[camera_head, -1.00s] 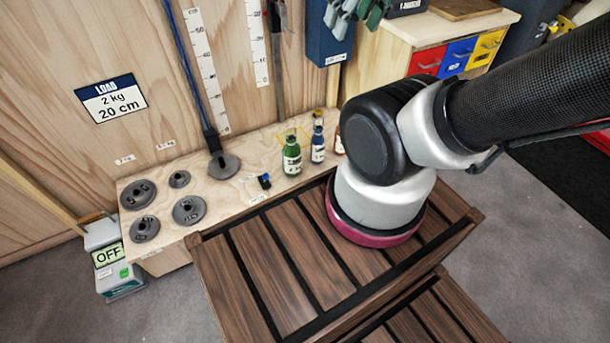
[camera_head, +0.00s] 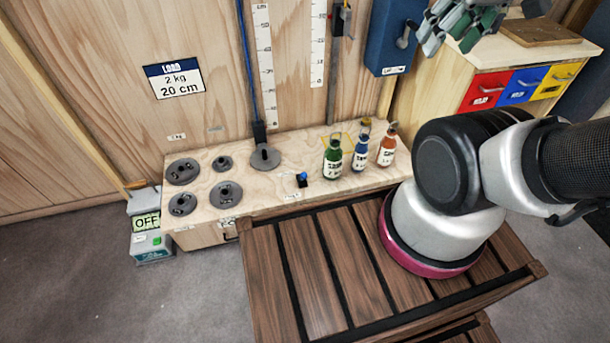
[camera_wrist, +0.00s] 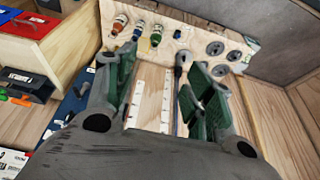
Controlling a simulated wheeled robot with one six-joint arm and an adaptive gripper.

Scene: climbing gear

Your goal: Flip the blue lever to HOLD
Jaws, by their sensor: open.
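A small dark block with a blue part (camera_head: 303,178), likely the blue lever, sits on the pale wooden bench (camera_head: 262,190), left of the bottles. I cannot read HOLD on it or tell its setting. My gripper (camera_head: 462,22) is at the top of the head view, high above the bench and right of the blue wall box, well apart from the block. In the wrist view my gripper (camera_wrist: 160,72) has its green-padded fingers spread with nothing between them; the bench lies beyond them. The block is too small to make out surely there.
Green (camera_head: 332,160), blue (camera_head: 361,153) and orange (camera_head: 387,150) bottles stand right of the block. Several grey weight discs (camera_head: 226,195) lie left. A rod stands on a disc (camera_head: 265,157) behind. A blue wall box (camera_head: 392,40) has a grey handle. A slatted wooden crate (camera_head: 320,270) stands in front.

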